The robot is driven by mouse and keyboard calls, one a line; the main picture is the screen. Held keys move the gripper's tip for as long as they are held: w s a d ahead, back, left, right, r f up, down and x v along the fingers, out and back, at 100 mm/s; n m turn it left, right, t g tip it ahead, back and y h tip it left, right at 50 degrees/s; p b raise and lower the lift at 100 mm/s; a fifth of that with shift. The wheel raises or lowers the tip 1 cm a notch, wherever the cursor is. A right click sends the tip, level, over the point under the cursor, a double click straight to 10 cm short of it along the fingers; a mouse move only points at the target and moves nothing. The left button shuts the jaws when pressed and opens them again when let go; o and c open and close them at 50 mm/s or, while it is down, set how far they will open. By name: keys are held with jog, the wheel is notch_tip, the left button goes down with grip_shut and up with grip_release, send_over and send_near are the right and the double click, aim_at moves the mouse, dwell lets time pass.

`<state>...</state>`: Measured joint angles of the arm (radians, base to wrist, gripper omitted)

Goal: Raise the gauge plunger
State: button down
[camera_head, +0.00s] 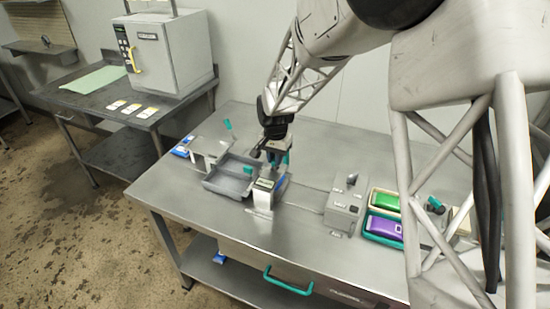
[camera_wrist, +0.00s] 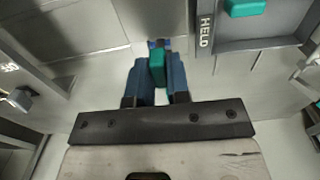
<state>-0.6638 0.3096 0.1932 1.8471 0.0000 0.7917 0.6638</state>
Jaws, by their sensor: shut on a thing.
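My gripper (camera_head: 277,160) points down over the small gauge stand (camera_head: 264,194) near the middle of the steel table. In the wrist view its two blue fingers (camera_wrist: 158,82) are closed on the sides of a teal knob (camera_wrist: 157,66), which looks like the gauge plunger's top. The plunger's shaft below the knob is hidden, so I cannot tell how high it stands.
A grey tray (camera_head: 207,184) is just left of the gauge; the wrist view shows a "HELD" label (camera_wrist: 206,27) nearby. A grey box device (camera_head: 344,211) and bins with green (camera_head: 387,202) and purple (camera_head: 384,228) packs stand right. The front table edge is clear.

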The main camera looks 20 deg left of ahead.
jog(key=shift+r, duration=1.25)
jog(key=c, duration=1.1)
grip_release()
jog(key=shift+r, duration=0.1)
jog(key=shift+r, duration=3.85)
